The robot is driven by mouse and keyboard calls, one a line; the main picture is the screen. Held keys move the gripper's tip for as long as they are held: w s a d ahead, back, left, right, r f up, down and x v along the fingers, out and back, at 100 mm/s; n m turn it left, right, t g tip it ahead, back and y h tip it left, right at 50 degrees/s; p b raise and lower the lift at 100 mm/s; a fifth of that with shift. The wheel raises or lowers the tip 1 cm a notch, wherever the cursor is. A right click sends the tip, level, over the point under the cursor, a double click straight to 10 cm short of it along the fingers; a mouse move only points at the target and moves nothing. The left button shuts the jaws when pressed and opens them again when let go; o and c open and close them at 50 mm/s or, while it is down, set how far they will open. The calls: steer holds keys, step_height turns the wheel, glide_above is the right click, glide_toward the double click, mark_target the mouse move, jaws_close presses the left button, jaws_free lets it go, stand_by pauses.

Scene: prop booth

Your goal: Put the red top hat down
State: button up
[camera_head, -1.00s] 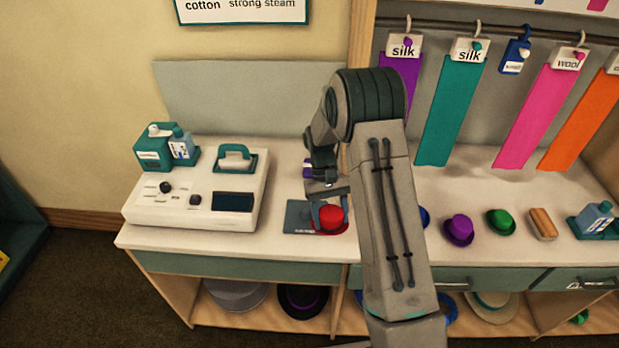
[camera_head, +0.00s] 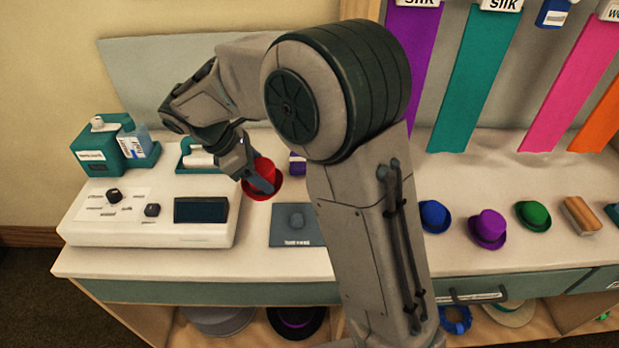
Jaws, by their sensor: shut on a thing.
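The small red top hat (camera_head: 264,170) is in the head view, left of the middle, above the white counter and behind the dark grey mat (camera_head: 297,238). My gripper (camera_head: 257,179) is shut on the hat; one finger shows against its front side. The hat looks tilted, its brim showing below and around the finger. It appears raised off the counter, near the right rear of the white machine. The gripper's other finger is hidden.
The white machine (camera_head: 150,225) with knobs and a dark screen stands left. Teal boxes (camera_head: 98,150) stand behind it. A purple item (camera_head: 297,163) is just right of the hat. Blue (camera_head: 434,215), purple (camera_head: 488,228) and green (camera_head: 533,214) hats stand right of my arm.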

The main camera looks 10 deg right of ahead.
steer(key=w+d+p, duration=0.1)
steer(key=w+d, duration=0.3)
steer(key=d, duration=0.4)
steer(key=w+d, duration=0.4)
steer(key=d, duration=0.3)
steer(key=f, duration=1.1)
steer(key=shift+d+f, duration=0.1)
steer(key=shift+d, duration=0.2)
steer(key=shift+w+d+f, duration=0.1)
steer(key=shift+w+f, duration=0.05)
steer(key=shift+f, duration=0.05)
steer(key=shift+f, duration=0.15)
steer(key=o, duration=1)
